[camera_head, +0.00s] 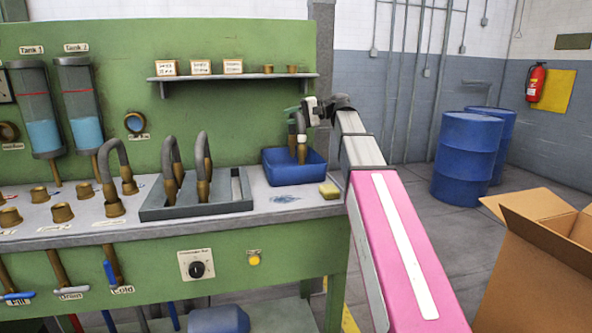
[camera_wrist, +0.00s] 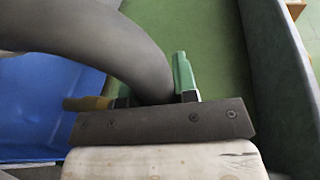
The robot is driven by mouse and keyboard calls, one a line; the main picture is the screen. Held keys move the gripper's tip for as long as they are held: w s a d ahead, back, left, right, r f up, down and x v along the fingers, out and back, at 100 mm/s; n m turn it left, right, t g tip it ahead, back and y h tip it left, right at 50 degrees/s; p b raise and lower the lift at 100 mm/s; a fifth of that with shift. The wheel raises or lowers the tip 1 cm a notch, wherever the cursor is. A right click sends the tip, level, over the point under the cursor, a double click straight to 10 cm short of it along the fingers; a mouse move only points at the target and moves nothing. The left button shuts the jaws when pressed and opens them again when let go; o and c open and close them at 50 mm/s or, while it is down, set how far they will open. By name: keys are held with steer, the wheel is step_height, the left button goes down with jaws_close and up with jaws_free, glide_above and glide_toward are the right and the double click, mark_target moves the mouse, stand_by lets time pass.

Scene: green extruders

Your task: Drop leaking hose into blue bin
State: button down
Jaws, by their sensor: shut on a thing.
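My gripper (camera_head: 298,110) is shut on a grey curved hose (camera_head: 301,126) with brass ends. The hose hangs ends-down over the blue bin (camera_head: 294,174); its lower ends are level with or inside the rim, and I cannot tell if they touch the bottom. In the wrist view the hose (camera_wrist: 115,45) passes between the green fingertips (camera_wrist: 158,88), with a brass end at the left. Blue bin wall (camera_wrist: 35,110) shows at left there. Whether the hose leaks cannot be seen.
A grey tray (camera_head: 155,210) with two upright hoses stands left of the bin. A yellow sponge (camera_head: 329,190) lies right of it. Another hose (camera_head: 113,160) stands on the bench fittings. A shelf (camera_head: 235,76) is above; a cardboard box (camera_head: 540,260) and blue drums (camera_head: 467,158) are at right.

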steer(key=shift+f, duration=1.65)
steer(key=c, duration=0.8)
jaws_free()
steer(key=d+r, duration=0.2)
steer(key=d, duration=0.8)
steer(key=shift+d, duration=0.3)
steer(key=shift+s, duration=0.1)
